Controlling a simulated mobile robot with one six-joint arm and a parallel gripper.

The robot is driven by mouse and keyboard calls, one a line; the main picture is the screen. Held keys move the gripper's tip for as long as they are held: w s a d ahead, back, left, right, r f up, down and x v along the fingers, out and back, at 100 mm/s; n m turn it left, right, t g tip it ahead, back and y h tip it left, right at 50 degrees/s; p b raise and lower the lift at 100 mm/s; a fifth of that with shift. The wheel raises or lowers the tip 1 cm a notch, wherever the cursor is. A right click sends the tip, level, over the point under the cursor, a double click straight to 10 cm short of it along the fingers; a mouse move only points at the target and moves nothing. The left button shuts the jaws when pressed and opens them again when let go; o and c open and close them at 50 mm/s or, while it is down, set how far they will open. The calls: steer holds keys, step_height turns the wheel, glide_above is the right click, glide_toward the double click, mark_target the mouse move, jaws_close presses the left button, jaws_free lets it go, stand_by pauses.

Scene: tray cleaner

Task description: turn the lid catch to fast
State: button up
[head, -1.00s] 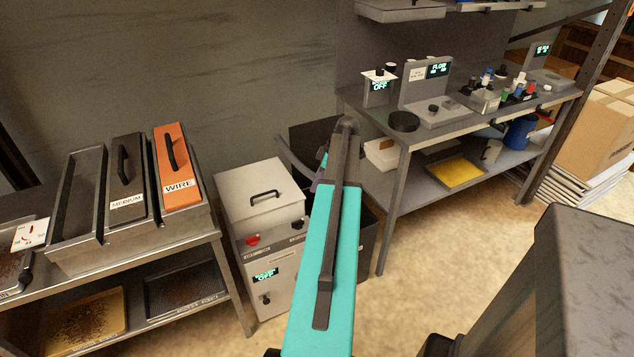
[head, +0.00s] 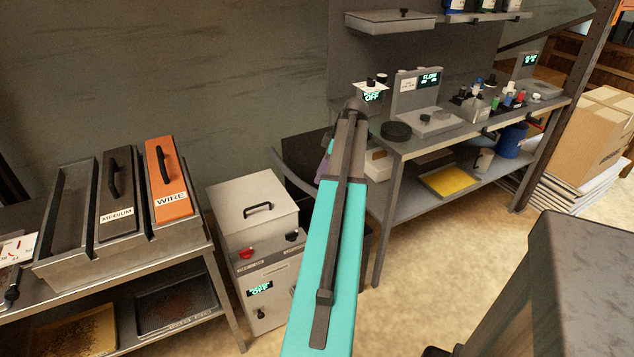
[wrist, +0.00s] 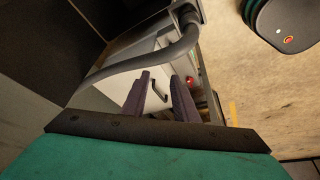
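The tray cleaner is a pale box whose closed lid (head: 252,195) has a black bar handle. Its front carries a red knob (head: 246,253) on the left and a black knob (head: 291,236) on the right. The lettering beside them is too small to read, so I cannot tell which one is the lid catch or its setting. The red knob also shows in the wrist view (wrist: 190,82). My gripper (wrist: 162,75) has its two purple fingers apart, with nothing between them, above the cleaner. In the head view my arm hides most of it.
A lit display (head: 260,288) on the cleaner's lower front reads OFF. A grey hose (wrist: 150,57) curves close past my fingers. A rack of trays (head: 125,255) stands left, with an orange WIRE tray (head: 168,180). A workbench (head: 395,150) stands right. Open floor lies in front.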

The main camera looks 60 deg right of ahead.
steer(key=shift+v, duration=1.85)
